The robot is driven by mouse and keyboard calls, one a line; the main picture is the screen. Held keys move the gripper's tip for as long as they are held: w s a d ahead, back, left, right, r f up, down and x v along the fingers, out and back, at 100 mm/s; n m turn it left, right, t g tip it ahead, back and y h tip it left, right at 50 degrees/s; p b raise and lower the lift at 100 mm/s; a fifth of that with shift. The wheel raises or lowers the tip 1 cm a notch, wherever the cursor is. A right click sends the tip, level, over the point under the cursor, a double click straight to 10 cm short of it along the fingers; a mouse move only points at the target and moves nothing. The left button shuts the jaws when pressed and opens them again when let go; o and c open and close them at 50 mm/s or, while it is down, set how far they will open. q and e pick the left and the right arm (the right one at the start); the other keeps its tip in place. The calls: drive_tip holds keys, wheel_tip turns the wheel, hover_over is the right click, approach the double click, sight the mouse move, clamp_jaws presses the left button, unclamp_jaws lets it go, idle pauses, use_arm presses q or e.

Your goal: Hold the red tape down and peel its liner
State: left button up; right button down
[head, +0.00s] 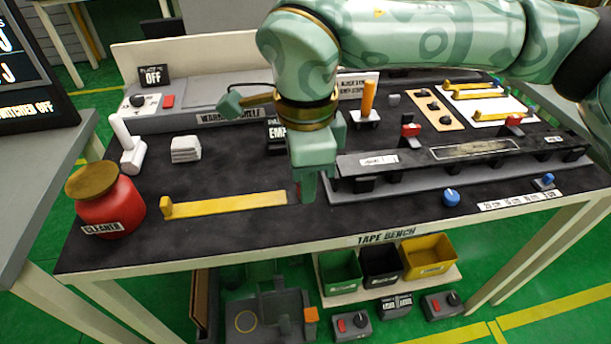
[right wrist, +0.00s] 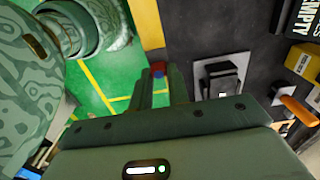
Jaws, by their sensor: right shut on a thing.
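A long yellow strip (head: 225,206) lies flat on the black bench top, with an upright yellow tab (head: 166,207) at its left end. My right gripper (head: 307,197) points down at the strip's right end, low over the bench. It is shut on a small red piece, seen between the fingertips in the right wrist view (right wrist: 158,68). This looks like an end of the red tape; the fingers hide most of it. Whether tape runs under the yellow strip I cannot tell. My left gripper is not in view.
A long black trim bar (head: 470,150) on a grey rail stands right of my right gripper. A red cleaner jar (head: 105,205) stands at the bench's left corner. White pads (head: 186,148) and a blue knob (head: 451,197) are nearby. Bare bench lies around the strip.

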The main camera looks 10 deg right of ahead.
use_arm(q)
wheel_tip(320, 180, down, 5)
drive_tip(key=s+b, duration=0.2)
drive_tip(key=b, duration=0.4)
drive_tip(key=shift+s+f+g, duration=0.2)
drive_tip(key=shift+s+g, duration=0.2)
use_arm(e)
drive_tip(key=shift+w+d+f, duration=0.3)
drive_tip(key=shift+w+f, duration=1.65)
drive_tip(key=shift+w, duration=0.1)
drive_tip(key=shift+w+d+f, duration=0.3)
drive_tip(key=shift+w+f, duration=1.65)
drive_tip(key=shift+w, duration=0.15)
drive_tip(key=shift+w+d+f, duration=0.3)
drive_tip(key=shift+w+f, duration=1.65)
drive_tip(key=shift+w, duration=0.1)
